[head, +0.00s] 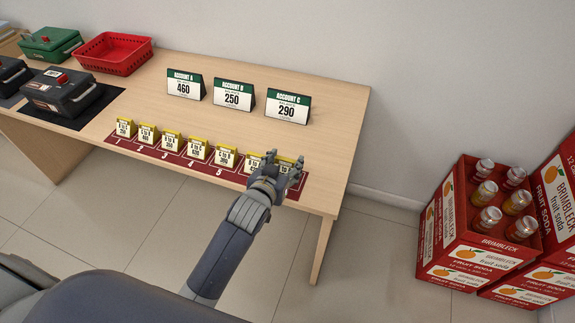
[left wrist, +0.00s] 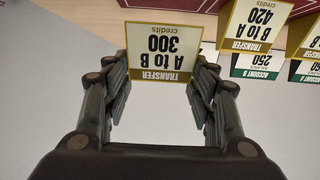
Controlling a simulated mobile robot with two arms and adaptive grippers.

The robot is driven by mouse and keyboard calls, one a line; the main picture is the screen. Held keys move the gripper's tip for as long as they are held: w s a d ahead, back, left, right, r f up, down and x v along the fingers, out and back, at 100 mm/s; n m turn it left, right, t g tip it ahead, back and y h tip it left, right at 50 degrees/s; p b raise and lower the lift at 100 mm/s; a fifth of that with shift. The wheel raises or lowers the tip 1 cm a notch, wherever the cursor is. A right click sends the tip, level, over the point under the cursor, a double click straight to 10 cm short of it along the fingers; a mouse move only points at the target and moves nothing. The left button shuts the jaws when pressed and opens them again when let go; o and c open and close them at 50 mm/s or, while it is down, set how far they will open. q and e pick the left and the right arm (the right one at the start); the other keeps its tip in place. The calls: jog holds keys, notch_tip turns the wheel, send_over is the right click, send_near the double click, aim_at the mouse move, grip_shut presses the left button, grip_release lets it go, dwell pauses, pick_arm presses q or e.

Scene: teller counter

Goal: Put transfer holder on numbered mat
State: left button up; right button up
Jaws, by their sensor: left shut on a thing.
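My left gripper (head: 283,172) is at the right end of the dark red numbered mat (head: 180,158), near the counter's front edge. It is shut on a yellow-topped transfer holder (left wrist: 165,48), which reads "A to B 300" upside down in the left wrist view. In the head view my fingers partly hide this holder, and I cannot tell whether it touches the mat. Several like holders stand upright in a row along the mat, from the far-left one (head: 125,129) to the one beside my gripper (head: 252,163). My right gripper is not in view.
Account signs A (head: 186,86), B (head: 233,95) and C (head: 287,106) stand behind the mat. A red basket (head: 113,55), a green box (head: 50,42) and a dark box (head: 62,93) are at the left. Soda crates (head: 475,225) stand on the floor at right.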

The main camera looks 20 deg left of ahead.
aim_at(284, 172)
pick_arm(q)
jog(key=shift+w+f, duration=0.15)
jog(key=shift+w, duration=0.95)
jog(key=shift+f, duration=1.75)
jog(key=shift+f, duration=0.1)
jog(key=o, duration=1.1)
jog(key=shift+c, duration=0.2)
jog(key=shift+s, duration=0.1)
jog(key=v, duration=1.2)
